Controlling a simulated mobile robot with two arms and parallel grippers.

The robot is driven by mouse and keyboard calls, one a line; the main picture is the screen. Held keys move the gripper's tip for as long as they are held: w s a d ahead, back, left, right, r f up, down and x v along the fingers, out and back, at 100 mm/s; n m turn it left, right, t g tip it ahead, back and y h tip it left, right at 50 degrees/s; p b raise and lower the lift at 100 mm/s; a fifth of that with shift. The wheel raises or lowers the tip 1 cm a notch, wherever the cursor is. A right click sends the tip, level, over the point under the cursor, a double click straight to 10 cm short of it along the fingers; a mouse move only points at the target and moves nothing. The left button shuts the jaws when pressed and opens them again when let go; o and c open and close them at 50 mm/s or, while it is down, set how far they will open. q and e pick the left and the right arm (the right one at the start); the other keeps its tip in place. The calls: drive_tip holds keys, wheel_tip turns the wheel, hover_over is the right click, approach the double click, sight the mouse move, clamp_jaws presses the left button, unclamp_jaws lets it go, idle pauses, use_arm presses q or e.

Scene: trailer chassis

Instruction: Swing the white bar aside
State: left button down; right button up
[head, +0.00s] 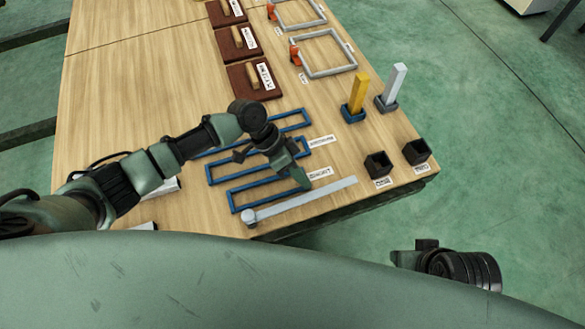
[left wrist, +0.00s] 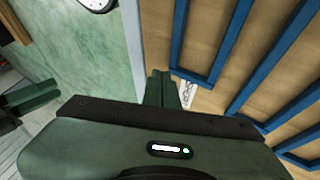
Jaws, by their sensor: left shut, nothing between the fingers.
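The white bar (head: 305,200) lies along the near edge of the wooden table in the head view, with a round knob at its left end. It also shows in the left wrist view (left wrist: 133,40) as a pale strip beside my fingers. My left gripper (head: 303,180) is shut and empty, low over the blue frames, on the inner side of the bar. Its fingertips (left wrist: 164,76) point down at the table; I cannot tell whether they touch the bar. My right gripper (head: 408,258) shows only partly at the lower right, clear of the table; its fingers are unclear.
Blue rectangular frames (head: 233,196) lie beside the bar, with white labels (head: 320,174). Two dark open boxes (head: 378,165) stand near the right corner. A yellow post (head: 357,95) and a white post (head: 392,86) stand behind them. Green floor (head: 480,150) lies beyond the edge.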

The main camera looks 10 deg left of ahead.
use_arm(q)
drive_tip(key=shift+s+d+m+g, duration=0.4)
drive_tip(key=shift+s+d+m, duration=0.3)
drive_tip(key=shift+s+d, duration=0.1)
drive_tip(key=shift+s, duration=0.05)
use_arm(e)
drive_tip(key=shift+a+r, duration=0.1)
drive_tip(key=shift+r, duration=0.05)
